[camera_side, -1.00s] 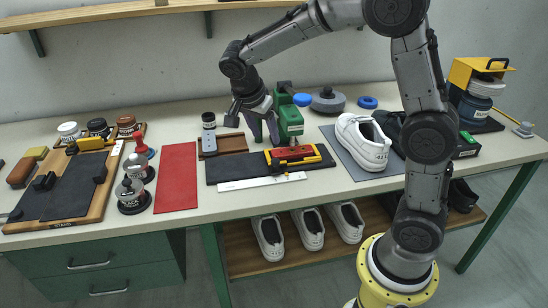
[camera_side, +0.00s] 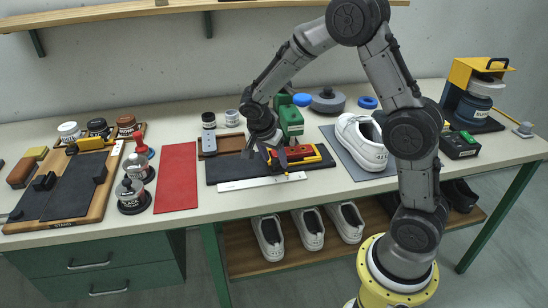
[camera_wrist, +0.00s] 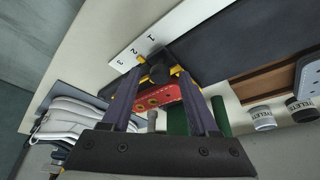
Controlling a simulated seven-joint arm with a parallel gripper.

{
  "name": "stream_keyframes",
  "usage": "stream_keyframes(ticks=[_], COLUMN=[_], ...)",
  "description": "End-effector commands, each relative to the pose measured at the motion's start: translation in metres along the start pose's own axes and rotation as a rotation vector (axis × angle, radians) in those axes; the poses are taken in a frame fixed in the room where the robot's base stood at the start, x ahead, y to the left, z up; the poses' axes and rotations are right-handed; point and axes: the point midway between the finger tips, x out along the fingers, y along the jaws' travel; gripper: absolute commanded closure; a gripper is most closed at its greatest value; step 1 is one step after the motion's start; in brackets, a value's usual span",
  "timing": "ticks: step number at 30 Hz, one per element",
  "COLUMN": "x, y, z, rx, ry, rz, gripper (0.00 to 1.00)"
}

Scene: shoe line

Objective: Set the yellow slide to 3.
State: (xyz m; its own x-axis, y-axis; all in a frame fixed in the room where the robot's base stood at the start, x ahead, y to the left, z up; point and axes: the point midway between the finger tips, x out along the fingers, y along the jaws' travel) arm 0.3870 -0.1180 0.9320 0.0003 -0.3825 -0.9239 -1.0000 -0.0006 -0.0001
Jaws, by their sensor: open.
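The yellow slide (camera_side: 320,157) lies on a dark strip (camera_side: 232,168) on the bench, with a red block (camera_side: 299,153) in it. A white scale (camera_side: 262,181) runs along the strip's front edge. My gripper (camera_side: 272,157) is down at the slide's left end. In the wrist view its two fingers stand open on either side of a dark knob (camera_wrist: 155,70), with the red block (camera_wrist: 163,98) behind it.
A white shoe (camera_side: 360,145) on a grey mat is to the right. A red mat (camera_side: 176,178) lies clear to the left.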

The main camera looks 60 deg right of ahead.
Motion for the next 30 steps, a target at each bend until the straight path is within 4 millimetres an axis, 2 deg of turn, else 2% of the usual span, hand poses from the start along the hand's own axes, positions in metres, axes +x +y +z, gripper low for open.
stream_keyframes(ticks=[2, 9, 12, 30], x=[-0.0002, -0.0005, -0.0005, -0.0010], y=[0.0001, 0.0000, 0.0000, -0.0001], z=[0.0000, -0.0001, -0.0001, -0.0002], rx=[0.000, 0.000, 0.000, 0.001], ry=[0.000, 0.000, 0.000, 0.000], rz=[0.000, 0.000, 0.000, 0.000], gripper=[0.43, 0.86, 1.00, 1.00])
